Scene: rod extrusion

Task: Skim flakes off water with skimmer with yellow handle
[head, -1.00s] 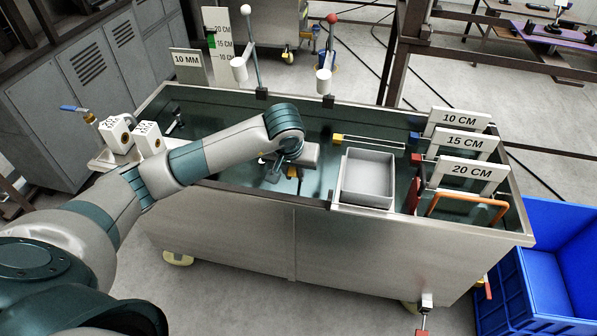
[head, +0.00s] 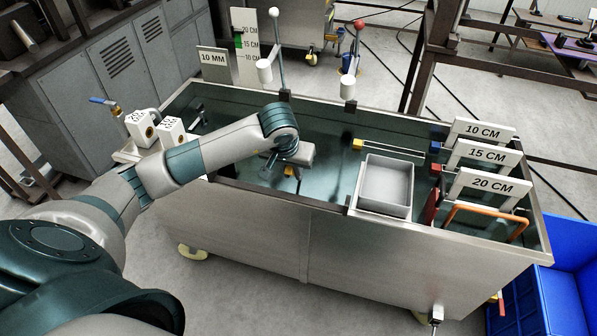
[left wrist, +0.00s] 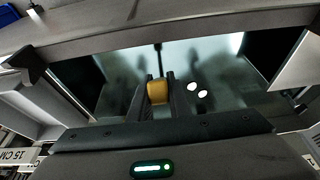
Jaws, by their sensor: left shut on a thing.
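My left gripper (head: 286,170) reaches into the long metal water tank (head: 290,215) near its middle. In the left wrist view, its two dark fingers (left wrist: 158,100) are shut on a yellow handle (left wrist: 157,91). A thin dark rod runs on from the handle; the skimmer's far end is not clear. A bit of yellow also shows below the gripper in the head view. Two white spots (left wrist: 197,90), perhaps flakes, show on the dark water (left wrist: 215,65) just right of the fingers. My right gripper is not in view.
A grey open tray (head: 386,188) sits at the tank's near side, right of my gripper. A yellow-ended bar (head: 358,145) lies behind it. Signs (head: 484,155) and an orange handle (head: 484,210) are at the right end. A blue crate (head: 575,258) stands beyond.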

